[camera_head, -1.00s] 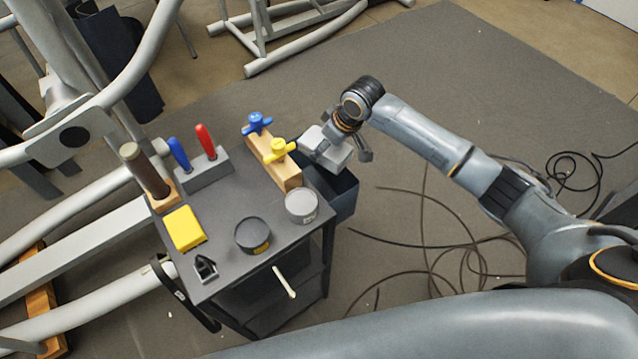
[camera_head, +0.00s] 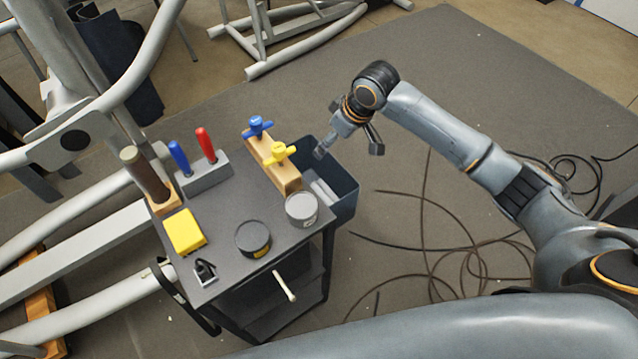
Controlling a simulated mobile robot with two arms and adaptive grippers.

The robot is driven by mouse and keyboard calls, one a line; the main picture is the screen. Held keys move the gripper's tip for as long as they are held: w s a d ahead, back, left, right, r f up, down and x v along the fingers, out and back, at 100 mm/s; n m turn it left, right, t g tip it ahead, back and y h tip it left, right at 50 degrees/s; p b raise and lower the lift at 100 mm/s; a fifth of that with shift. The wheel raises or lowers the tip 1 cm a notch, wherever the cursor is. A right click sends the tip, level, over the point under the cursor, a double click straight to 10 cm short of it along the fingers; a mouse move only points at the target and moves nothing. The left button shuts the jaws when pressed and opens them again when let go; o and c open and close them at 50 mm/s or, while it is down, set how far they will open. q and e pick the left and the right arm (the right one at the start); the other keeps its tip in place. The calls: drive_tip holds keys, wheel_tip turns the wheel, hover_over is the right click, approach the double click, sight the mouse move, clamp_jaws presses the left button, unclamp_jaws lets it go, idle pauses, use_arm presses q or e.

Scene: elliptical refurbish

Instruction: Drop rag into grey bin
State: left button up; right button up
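The grey bin (camera_head: 343,196) is a dark blue-grey open box at the right side of the black cart. A light grey rag (camera_head: 322,190) lies inside it, partly hidden by the bin walls and the cart top. My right gripper (camera_head: 348,151) is above the bin, its two fingers spread apart with nothing between them. It is apart from the rag. My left gripper is not in the view.
The cart top (camera_head: 225,215) holds a yellow block (camera_head: 185,231), two round tins, red and blue screwdrivers in a holder, and a wooden block with blue and yellow knobs. Cables (camera_head: 430,240) lie on the floor at right. Exercise machine frames stand at left.

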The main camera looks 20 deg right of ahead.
drive_tip(key=v, duration=0.6)
drive_tip(key=shift+s+r, duration=0.2)
drive_tip(key=shift+r, duration=0.15)
drive_tip(key=shift+d+f, duration=0.1)
